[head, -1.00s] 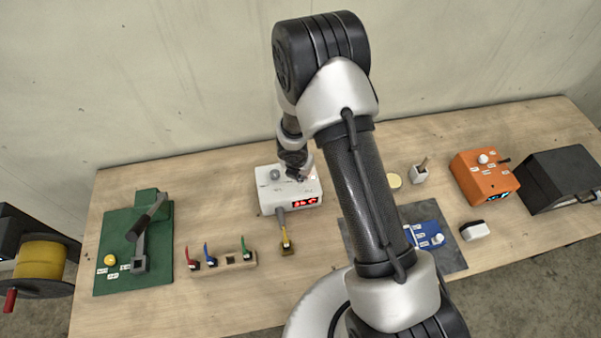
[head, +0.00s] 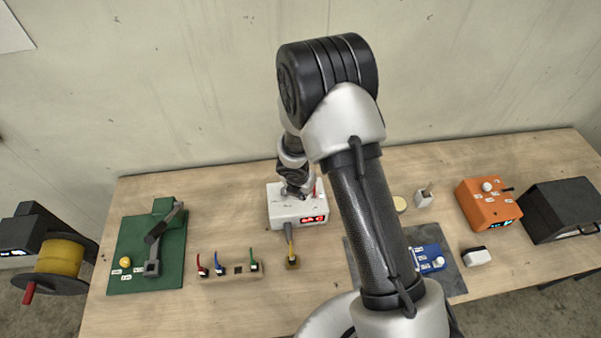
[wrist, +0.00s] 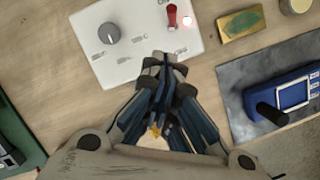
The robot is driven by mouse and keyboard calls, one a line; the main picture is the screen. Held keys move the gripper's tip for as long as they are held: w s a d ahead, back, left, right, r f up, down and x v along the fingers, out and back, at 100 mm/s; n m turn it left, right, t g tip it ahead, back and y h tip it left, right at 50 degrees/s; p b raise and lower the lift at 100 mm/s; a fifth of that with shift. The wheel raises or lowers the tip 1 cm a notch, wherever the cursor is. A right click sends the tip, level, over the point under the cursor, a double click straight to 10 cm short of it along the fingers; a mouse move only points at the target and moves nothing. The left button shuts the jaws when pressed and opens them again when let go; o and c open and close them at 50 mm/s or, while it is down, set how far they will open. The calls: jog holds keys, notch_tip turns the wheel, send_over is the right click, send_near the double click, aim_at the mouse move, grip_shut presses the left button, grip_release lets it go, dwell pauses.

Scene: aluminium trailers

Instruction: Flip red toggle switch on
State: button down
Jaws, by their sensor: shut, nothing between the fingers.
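A white box (head: 283,208) with a lit red display stands on the wooden table. The red toggle switch (wrist: 172,17) is on its top, near the upper edge of the wrist view, with a small glowing light (wrist: 187,21) beside it. The switch also shows as a small red spot in the head view (head: 319,186), just right of my gripper. My gripper (wrist: 165,62) is shut and empty, its fingertips over the box's edge in the wrist view, apart from the switch in the picture. The wrist view does not show its height above the box clearly.
A grey knob (wrist: 109,33) is left of the switch on the box. A brass-coloured block (wrist: 240,24) and a blue device (wrist: 285,103) lie to the right. Coloured levers (head: 232,271) stand in front; a green lever board (head: 130,235) is at left and an orange box (head: 487,203) at right.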

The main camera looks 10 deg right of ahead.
notch_tip(320, 180, up, 6)
jog(key=w+p, duration=0.2)
jog(key=p, duration=0.1)
jog(key=shift+w+a+r, duration=0.15)
jog(key=shift+w+a, duration=0.2)
jog(key=shift+a, duration=0.1)
jog(key=shift+s, duration=0.15)
